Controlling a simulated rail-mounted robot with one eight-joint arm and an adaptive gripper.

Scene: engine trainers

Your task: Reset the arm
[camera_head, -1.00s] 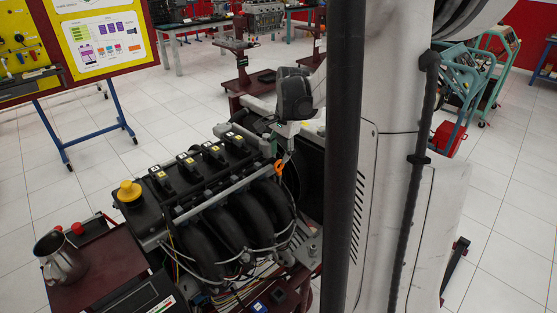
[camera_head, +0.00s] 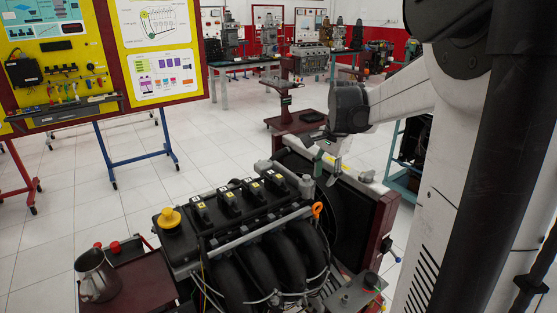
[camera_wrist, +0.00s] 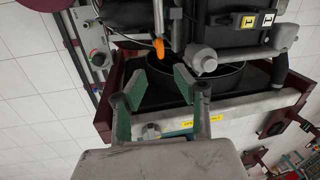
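My gripper (camera_head: 328,168) hangs above the radiator end of the engine trainer, at the end of my pale arm. In the wrist view my gripper (camera_wrist: 160,84) is open. Its green-padded fingers stand apart with nothing between them. The black engine (camera_head: 250,215) has several coil packs with yellow marks on top and a yellow oil cap (camera_head: 169,218). An orange dipstick loop (camera_head: 317,210) stands beside the engine; it also shows in the wrist view (camera_wrist: 159,48), just beyond the fingers.
A metal jug (camera_head: 97,276) stands on the dark red cart shelf (camera_head: 145,283) at the lower left. The black radiator (camera_head: 335,205) is close below my gripper. A yellow tool board (camera_head: 58,62) stands at the left.

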